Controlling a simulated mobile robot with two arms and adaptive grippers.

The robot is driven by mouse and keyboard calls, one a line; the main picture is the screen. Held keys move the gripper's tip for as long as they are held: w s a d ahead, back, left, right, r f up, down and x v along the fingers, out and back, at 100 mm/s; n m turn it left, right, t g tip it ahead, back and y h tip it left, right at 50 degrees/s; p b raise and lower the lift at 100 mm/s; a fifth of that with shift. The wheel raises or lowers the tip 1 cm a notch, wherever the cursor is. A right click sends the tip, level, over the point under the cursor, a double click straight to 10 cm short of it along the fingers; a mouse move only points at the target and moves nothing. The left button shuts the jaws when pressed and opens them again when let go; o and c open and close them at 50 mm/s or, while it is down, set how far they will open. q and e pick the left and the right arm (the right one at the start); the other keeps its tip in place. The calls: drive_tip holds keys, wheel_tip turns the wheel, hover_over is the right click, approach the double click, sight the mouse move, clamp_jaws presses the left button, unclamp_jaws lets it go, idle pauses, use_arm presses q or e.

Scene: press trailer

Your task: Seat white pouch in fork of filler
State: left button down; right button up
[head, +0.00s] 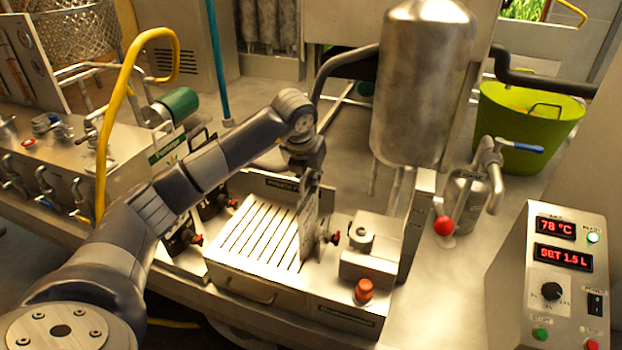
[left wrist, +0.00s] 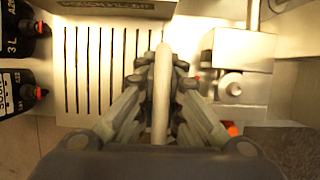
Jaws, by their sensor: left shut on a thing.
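The white pouch (head: 307,228) hangs upright below my left gripper (head: 308,172), over the right part of the slatted tray (head: 250,232) of the filler. A small red-tipped spout (head: 333,238) sticks out at its right side. In the left wrist view the pouch (left wrist: 162,92) is seen edge-on between the fingers of my left gripper (left wrist: 162,80), which are shut on it. Whether its lower edge touches the tray I cannot tell. The filler's steel block (head: 375,262) stands just right of the pouch. I cannot make out the fork clearly. My right gripper is out of view.
Dark pouches with red spouts (head: 182,240) stand left of the tray; they show in the left wrist view too (left wrist: 18,95). A red button (head: 365,290) sits at the front. A steel tank (head: 422,85) rises behind. A control box (head: 555,285) is at right.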

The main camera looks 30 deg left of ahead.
use_arm(q)
drive_tip(key=shift+f+b, duration=0.5)
drive_tip(key=shift+f, duration=0.15)
drive_tip(key=c, duration=1.7)
unclamp_jaws()
drive_tip(key=shift+r, duration=0.15)
